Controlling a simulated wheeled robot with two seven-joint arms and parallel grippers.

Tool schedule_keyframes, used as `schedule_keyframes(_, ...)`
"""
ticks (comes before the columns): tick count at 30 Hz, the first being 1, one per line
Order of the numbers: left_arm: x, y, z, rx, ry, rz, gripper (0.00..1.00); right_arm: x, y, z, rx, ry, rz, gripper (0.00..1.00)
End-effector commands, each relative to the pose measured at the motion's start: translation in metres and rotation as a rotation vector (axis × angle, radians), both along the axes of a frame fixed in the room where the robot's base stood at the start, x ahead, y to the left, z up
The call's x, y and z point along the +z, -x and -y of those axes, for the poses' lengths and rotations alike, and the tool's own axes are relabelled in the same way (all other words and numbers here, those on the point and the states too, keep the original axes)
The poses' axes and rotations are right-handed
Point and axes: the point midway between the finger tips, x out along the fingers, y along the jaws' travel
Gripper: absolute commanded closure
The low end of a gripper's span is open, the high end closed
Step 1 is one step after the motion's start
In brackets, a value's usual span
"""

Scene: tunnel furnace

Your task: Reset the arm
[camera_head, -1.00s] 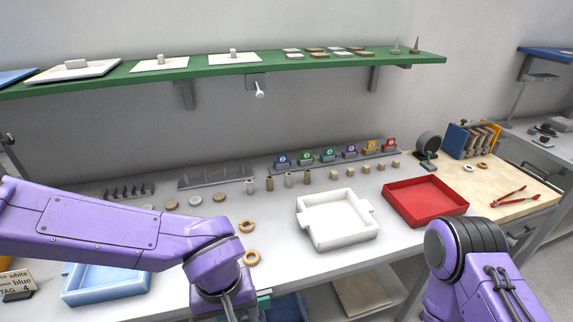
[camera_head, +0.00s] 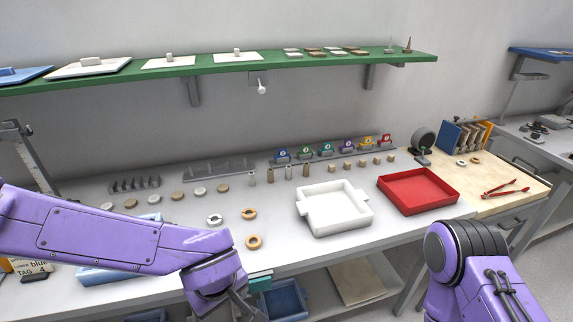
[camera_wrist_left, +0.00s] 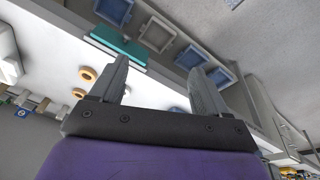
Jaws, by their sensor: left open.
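My left arm comes in from the left in the head view, in front of the bench. Its gripper (camera_head: 245,305) is low, at the bench's front edge and partly cut off by the frame's bottom. In the left wrist view the two fingers (camera_wrist_left: 156,75) stand apart with nothing between them. A teal item (camera_wrist_left: 118,44) shows beyond one fingertip; I cannot tell how far apart they are. My right arm shows at the lower right of the head view; its gripper is out of frame.
The white bench (camera_head: 390,232) holds a white tray (camera_head: 340,222), a red tray (camera_head: 440,203) and rings (camera_head: 253,242). A blue tray (camera_head: 92,277) is partly behind my left arm. Blue bins (camera_head: 285,300) sit below the bench. A green shelf (camera_head: 300,62) runs above.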

Motion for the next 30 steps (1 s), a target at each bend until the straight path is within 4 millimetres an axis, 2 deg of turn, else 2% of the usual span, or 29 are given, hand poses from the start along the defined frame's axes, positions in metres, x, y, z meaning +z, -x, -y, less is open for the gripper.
schedule_keyframes(5,-0.036,-0.026,-0.034,0.187,-0.073,0.172,0.24,-0.004,0.000,0.000,0.000,0.000,0.000,0.57)
schedule_keyframes(8,-0.078,-0.035,-0.062,0.274,-0.117,0.284,0.24,-0.009,0.000,0.000,0.000,0.000,0.000,0.57)
schedule_keyframes(10,-0.121,-0.031,-0.084,0.300,-0.140,0.354,0.24,-0.015,0.000,0.000,0.000,0.000,0.000,0.57)
schedule_keyframes(11,-0.142,-0.026,-0.094,0.297,-0.145,0.375,0.24,-0.018,0.000,0.000,0.000,0.000,0.000,0.57)
schedule_keyframes(12,-0.171,-0.014,-0.105,0.277,-0.145,0.391,0.24,-0.022,0.000,0.000,0.000,0.000,0.000,0.57)
schedule_keyframes(14,-0.215,0.013,-0.122,0.218,-0.140,0.379,0.24,-0.028,0.000,0.000,0.000,-0.001,-0.001,0.57)
schedule_keyframes(15,-0.241,0.036,-0.132,0.165,-0.138,0.348,0.24,-0.032,0.000,0.000,0.000,-0.001,-0.001,0.57)
schedule_keyframes(18,-0.286,0.092,-0.155,0.006,-0.164,0.233,0.24,-0.039,0.000,0.000,0.000,-0.001,-0.001,0.57)
schedule_keyframes(21,-0.308,0.136,-0.176,-0.076,-0.216,0.127,0.24,-0.043,0.000,0.000,0.000,-0.001,-0.001,0.57)
schedule_keyframes(24,-0.320,0.161,-0.182,-0.103,-0.235,0.067,0.24,-0.045,0.000,0.000,0.000,-0.001,-0.001,0.57)
schedule_keyframes(30,-0.321,0.167,-0.181,-0.103,-0.233,0.051,0.24,-0.044,0.000,0.000,0.000,-0.001,-0.001,0.57)
